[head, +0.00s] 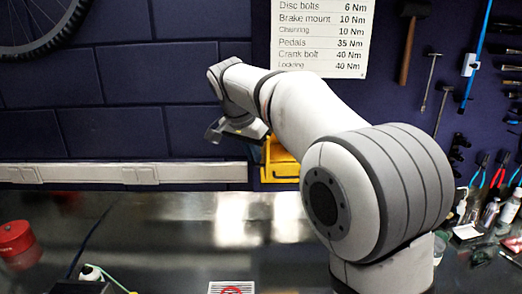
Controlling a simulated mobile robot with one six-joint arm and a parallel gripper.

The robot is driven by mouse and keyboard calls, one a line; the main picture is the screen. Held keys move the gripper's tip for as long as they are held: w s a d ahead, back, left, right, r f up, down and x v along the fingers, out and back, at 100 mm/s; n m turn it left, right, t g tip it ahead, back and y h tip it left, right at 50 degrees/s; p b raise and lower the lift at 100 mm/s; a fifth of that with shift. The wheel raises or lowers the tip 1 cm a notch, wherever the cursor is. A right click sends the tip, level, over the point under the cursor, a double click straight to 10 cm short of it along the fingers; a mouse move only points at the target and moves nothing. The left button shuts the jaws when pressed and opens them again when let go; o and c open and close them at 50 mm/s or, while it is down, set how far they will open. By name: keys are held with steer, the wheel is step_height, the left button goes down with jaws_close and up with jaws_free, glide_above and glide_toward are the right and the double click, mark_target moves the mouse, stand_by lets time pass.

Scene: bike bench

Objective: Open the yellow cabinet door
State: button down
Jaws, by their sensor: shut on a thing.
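The yellow cabinet (281,172) is on the back wall, behind my arm, which hides most of it. Only its left and lower front part shows. My gripper (216,132) is at the cabinet's upper left, in front of the wall, and is shut on the cabinet door. The spot where the jaws hold the door is too small and too covered to make out. How far the door stands open cannot be told, since my arm covers it.
A metal bench top (160,235) runs below, with a red round container (17,244) at left and bottles (490,211) at right. A white power strip (120,174) lines the wall. Tools hang at right, including a hammer (409,45).

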steer(key=shift+w+a+r, duration=0.15)
steer(key=shift+w+a, duration=0.1)
steer(key=shift+a, duration=0.6)
steer(key=c, duration=1.6)
jaws_free()
steer(key=shift+w, duration=0.1)
steer(key=shift+o, duration=0.3)
steer(key=v, duration=0.7)
steer(key=shift+r, duration=0.3)
steer(key=shift+a, duration=0.1)
